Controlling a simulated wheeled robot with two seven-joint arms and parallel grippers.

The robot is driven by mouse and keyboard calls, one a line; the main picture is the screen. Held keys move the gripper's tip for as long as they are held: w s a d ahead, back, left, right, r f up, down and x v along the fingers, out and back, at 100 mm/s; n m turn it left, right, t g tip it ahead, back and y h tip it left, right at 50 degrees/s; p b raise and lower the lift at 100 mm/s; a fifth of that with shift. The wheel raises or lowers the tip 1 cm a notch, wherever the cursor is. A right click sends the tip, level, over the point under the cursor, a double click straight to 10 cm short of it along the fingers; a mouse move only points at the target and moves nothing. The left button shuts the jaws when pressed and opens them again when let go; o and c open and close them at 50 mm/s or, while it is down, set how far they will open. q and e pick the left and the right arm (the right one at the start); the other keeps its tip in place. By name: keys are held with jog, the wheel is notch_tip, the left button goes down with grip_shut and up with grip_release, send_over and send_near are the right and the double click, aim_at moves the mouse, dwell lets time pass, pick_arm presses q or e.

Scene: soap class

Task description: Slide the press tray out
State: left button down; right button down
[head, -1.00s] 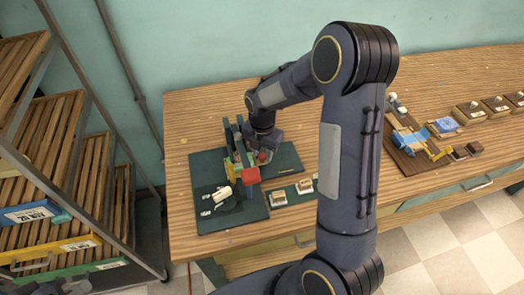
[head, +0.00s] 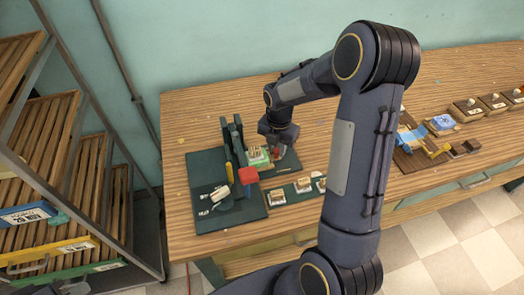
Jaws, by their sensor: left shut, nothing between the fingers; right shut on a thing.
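The press stands on a dark green board at the left of the bench, with dark upright posts (head: 234,140), a yellow post (head: 229,172) and a red block (head: 248,175). The press tray (head: 257,158), with pale green and whitish contents, sits just right of the posts. My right gripper (head: 274,152) reaches down at the tray's right end. It is shut on what looks like the tray's red handle (head: 279,153); the fingers are small and partly hidden. My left gripper is not in view.
A white item (head: 221,193) lies on the board's front left part. Small soap pieces in holders (head: 278,196) sit along the bench front. A brown board with blue items (head: 410,140) is further right. A slatted rack (head: 60,150) stands left. Bare bench lies behind my arm.

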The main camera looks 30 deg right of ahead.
jog(key=d, duration=0.2)
jog(key=s+d, duration=0.1)
jog(key=d, duration=0.4)
jog(key=shift+s, duration=0.3)
jog(key=c, duration=1.5)
grip_release()
notch_tip(320, 180, up, 8)
jog(key=shift+b, duration=0.3)
jog(key=shift+f, duration=0.1)
